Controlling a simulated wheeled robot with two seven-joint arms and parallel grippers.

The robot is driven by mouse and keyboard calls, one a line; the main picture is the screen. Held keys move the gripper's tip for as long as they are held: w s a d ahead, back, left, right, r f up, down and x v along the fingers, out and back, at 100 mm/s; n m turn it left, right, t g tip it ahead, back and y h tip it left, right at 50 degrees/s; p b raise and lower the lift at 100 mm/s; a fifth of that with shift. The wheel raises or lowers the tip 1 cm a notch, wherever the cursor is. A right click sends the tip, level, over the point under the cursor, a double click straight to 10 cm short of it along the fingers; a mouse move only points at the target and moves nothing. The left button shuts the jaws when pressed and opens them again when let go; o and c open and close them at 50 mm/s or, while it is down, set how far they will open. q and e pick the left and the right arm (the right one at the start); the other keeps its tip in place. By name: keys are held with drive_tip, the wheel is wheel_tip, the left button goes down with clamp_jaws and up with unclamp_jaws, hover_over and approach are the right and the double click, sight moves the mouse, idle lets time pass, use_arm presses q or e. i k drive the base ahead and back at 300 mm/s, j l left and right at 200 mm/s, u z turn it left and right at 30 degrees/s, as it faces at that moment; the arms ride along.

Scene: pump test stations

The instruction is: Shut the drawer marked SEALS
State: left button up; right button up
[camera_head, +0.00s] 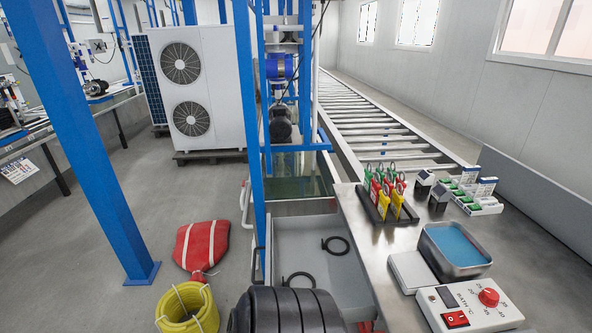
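A grey drawer (312,237) stands pulled out to the left from under the steel bench at the lower middle. Black rings lie in it: one ring (336,245) near the bench and another ring (299,278) nearer the front. A dark curved handle (256,262) shows at its left end. No SEALS marking is readable from here. A dark ribbed cylinder hides the drawer's near part.
The dark ribbed cylinder (290,312) is at the bottom edge. A yellow hose coil (187,308), red bag (201,245) and blue post (85,130) stand left.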

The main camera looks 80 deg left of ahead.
sight(294, 244)
drive_tip(key=k+u, duration=0.1)
drive_tip(key=u, duration=0.3)
drive_tip(key=k+j+u, duration=0.1)
drive_tip(key=u, duration=0.25)
drive_tip(key=j+u, duration=0.2)
drive_tip(key=u, duration=0.2)
drive_tip(key=k+j+u, duration=0.15)
drive_tip(key=u, duration=1.1)
